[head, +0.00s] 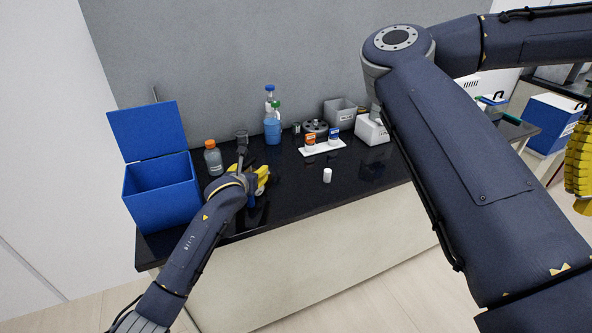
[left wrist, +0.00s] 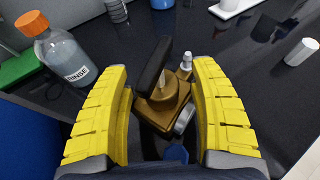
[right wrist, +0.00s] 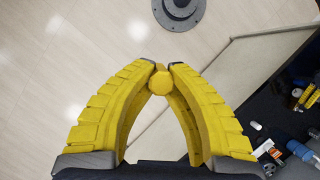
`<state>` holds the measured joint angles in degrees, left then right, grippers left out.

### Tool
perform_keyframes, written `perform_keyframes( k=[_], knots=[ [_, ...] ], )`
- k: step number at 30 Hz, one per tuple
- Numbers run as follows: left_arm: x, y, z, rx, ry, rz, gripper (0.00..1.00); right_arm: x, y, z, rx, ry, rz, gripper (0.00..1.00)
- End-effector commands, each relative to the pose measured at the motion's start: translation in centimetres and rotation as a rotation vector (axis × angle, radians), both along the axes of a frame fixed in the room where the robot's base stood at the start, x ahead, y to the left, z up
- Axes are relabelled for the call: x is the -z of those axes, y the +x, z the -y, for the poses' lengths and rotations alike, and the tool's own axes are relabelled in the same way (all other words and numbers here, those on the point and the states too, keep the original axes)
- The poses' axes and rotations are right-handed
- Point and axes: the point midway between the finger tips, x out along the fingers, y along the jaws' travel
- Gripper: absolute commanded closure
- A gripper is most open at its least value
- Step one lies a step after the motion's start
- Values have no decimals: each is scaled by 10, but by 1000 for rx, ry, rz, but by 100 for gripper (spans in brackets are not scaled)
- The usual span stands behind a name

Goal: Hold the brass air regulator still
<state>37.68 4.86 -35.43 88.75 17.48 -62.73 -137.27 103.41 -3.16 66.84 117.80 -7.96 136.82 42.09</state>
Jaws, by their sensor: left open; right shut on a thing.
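The brass air regulator (left wrist: 160,112) with a black handle on top stands on the dark bench, between the spread yellow fingers of my left gripper (left wrist: 160,68). Whether either finger touches it cannot be told. In the head view my left gripper (head: 255,180) hides much of the regulator. My right gripper (right wrist: 160,72) is away from the bench, over the floor. Its fingertips are shut on a small yellow, many-sided piece (right wrist: 160,82). In the head view it shows only in part at the right edge (head: 579,160).
A rinse bottle with an orange cap (head: 213,158) and an open blue box (head: 160,190) stand left of the regulator. Blue-liquid bottles (head: 272,128) and a white tray (head: 322,148) with small bottles are behind.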

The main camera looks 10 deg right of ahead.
Motion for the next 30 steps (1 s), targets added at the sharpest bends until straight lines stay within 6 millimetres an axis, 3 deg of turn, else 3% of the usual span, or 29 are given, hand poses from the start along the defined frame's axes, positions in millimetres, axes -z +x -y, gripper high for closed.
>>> perform_keyframes(
  k=[2, 17, 30],
  knots=[
    [0, 0, 0, 0, 0, 0, 41, 0, 0, 0, 0, 0, 0, 100],
    [0, 0, 0, -1, 0, 0, 99, 0, 0, 0, 0, 0, 0, 100],
    [1, 0, 0, -1, 1, -1, 100, 0, 0, 0, 0, 0, 0, 100]
  ],
)
